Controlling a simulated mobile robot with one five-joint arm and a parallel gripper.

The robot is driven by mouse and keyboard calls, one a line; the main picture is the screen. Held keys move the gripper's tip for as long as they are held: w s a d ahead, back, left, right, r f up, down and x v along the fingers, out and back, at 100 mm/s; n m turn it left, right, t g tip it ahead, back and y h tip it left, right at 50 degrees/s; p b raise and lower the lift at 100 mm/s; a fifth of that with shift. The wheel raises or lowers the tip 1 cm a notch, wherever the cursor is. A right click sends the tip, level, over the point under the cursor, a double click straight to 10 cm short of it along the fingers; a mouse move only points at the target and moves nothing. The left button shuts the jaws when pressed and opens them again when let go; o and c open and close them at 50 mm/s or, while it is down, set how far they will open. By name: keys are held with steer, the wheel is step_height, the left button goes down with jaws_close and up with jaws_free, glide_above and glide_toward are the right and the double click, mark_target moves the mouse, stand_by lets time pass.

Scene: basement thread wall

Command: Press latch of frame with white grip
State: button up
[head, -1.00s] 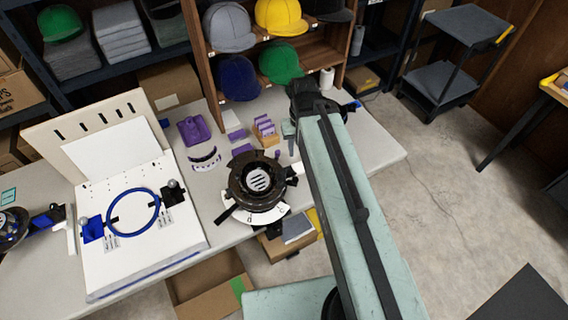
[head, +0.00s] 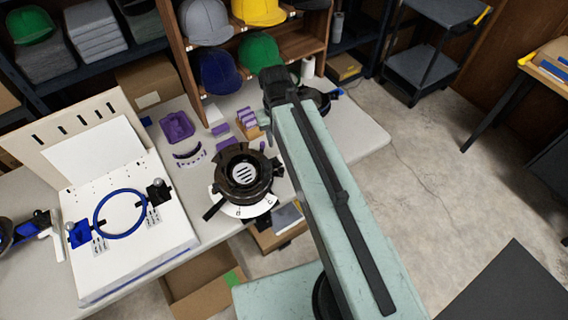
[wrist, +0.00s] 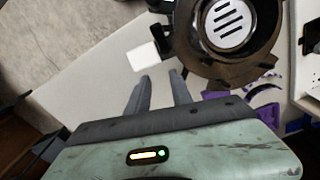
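A round black frame (head: 242,173) with a slotted white centre sits on the table, left of my arm in the head view. In the wrist view the black frame (wrist: 225,40) is at the top right, and a white grip-like block (wrist: 143,57) sticks out from its left side. My gripper (wrist: 160,76) points towards that block; its two fingers are apart with nothing between them, and the block lies just beyond the tips. The fingers are hidden in the head view. Another tool with a white handle (head: 50,247) lies at the far left. I cannot make out a latch.
A white board with a blue ring (head: 121,213) stands left on the table (head: 222,243). Purple parts (head: 177,126) lie behind the black frame. A shelf with caps (head: 219,72) stands behind. Bare floor (head: 415,180) is at right.

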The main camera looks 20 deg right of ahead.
step_height(320, 180, up, 14)
steer(key=p, duration=1.3)
steer(key=shift+s+f, duration=0.1)
steer(key=shift+f, duration=0.05)
jaws_close()
steer(key=shift+f, duration=0.4)
